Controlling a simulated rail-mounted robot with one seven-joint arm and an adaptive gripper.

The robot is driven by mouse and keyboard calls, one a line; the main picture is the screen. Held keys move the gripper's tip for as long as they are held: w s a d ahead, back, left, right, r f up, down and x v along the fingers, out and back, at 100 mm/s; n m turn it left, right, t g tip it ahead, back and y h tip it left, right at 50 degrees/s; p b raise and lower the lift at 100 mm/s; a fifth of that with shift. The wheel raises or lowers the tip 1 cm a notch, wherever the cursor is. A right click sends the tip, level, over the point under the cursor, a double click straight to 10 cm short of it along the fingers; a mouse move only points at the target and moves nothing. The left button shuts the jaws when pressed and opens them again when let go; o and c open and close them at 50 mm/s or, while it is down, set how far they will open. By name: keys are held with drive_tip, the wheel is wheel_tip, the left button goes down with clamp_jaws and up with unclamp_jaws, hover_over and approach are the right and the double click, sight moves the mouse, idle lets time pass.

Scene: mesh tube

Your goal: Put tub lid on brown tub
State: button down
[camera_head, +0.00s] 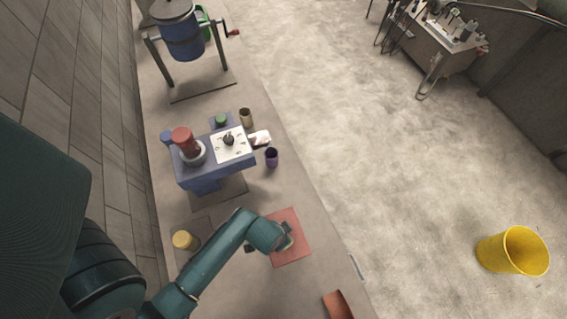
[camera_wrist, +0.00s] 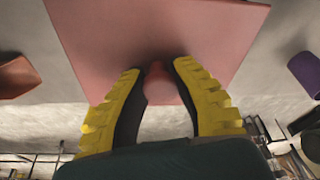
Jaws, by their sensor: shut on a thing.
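The tub lid is a flat pinkish-red square (camera_head: 292,254) with a small round knob; it also shows in the wrist view (camera_wrist: 215,35), its knob (camera_wrist: 159,88) between the fingers. My gripper (camera_wrist: 158,72) has yellow ridged fingers with dark inner pads, shut on the knob. In the head view my gripper (camera_head: 285,240) is over the lid, partly hidden by my arm. I cannot tell whether the lid touches the bench. The reddish-brown tub (camera_head: 338,306) stands at the bottom of the head view, cut off by its edge, apart from the lid; it also shows at the left of the wrist view (camera_wrist: 17,77).
A blue machine (camera_head: 207,176) with a red-topped part stands further up the bench. A purple cup (camera_head: 271,158) is beside it. A yellow-topped jar (camera_head: 182,240) is left of my arm. A yellow bucket (camera_head: 510,252) stands on the floor. Bench surface between lid and tub looks clear.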

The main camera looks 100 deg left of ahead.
drive_tip(key=shift+f, duration=0.45)
idle(1.1)
drive_tip(key=shift+c, duration=1.8)
unclamp_jaws()
drive_tip(key=shift+p, duration=0.3)
drive_tip(key=p+v, duration=0.2)
drive_tip(key=a+p+v, duration=0.1)
drive_tip(key=p+v, duration=0.1)
drive_tip(key=p, duration=0.1)
drive_tip(key=w+p+v, duration=0.1)
drive_tip(key=p+v, duration=0.2)
drive_tip(key=shift+a+r, duration=0.15)
drive_tip(key=shift+r, duration=0.05)
drive_tip(key=shift+w+f, duration=0.1)
